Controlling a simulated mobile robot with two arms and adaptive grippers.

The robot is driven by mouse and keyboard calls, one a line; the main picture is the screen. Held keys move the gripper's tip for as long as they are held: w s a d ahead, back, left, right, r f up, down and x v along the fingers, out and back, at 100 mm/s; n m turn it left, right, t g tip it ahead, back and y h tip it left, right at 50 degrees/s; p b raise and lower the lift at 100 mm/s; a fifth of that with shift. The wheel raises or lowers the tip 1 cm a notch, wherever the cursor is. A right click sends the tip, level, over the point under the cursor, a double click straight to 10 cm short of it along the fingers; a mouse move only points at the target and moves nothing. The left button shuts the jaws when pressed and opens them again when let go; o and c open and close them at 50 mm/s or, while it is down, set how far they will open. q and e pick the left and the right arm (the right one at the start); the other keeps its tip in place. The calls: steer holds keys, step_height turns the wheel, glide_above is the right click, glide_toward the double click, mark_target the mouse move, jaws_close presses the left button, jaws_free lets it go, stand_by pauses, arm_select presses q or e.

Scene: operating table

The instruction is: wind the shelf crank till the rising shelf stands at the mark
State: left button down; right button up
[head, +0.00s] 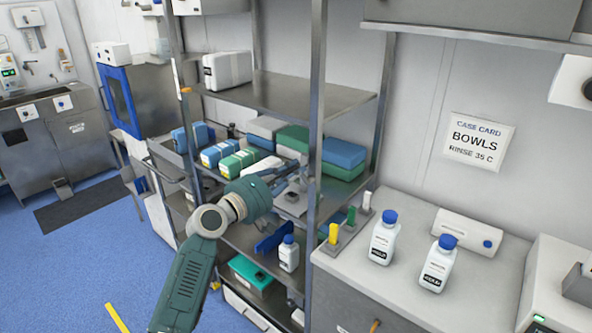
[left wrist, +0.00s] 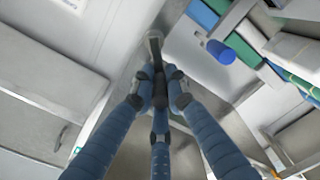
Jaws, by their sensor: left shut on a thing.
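My left gripper (head: 290,180) reaches in from the left to the front post of the steel rack. In the left wrist view its fingers (left wrist: 159,90) are closed around a dark crank handle (left wrist: 158,72), with a grey crank arm (left wrist: 154,44) running up from it. In the head view the crank is mostly hidden by the gripper; a grey plate (head: 291,203) shows just below the fingers. The rack's shelves include a bare-fronted upper one (head: 290,95). I cannot tell which shelf rises, and no height mark is clear. My right gripper is not in view.
Blue and green packs (head: 343,153) fill the middle shelf. A white bottle (head: 289,254) and a teal box (head: 250,273) sit lower. On the right counter stand yellow, green and white tabs (head: 334,234) and two blue-capped bottles (head: 384,240). Blue floor is open at left.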

arm_select(q)
steer(key=shift+w+a+f+n, duration=0.1)
steer(key=shift+a+f+n, duration=0.15)
steer(key=shift+n, duration=0.3)
steer(key=shift+w+a+f+n, duration=0.1)
steer(key=shift+a+f+n, duration=0.1)
steer(key=shift+n, duration=0.35)
steer(key=shift+f, duration=0.2)
steer(key=c, duration=1.7)
jaws_free()
steer(key=shift+a, duration=0.15)
steer(key=shift+c, duration=0.2)
steer(key=shift+d+r, duration=0.15)
steer(key=shift+d, duration=0.05)
steer(key=v, duration=1.2)
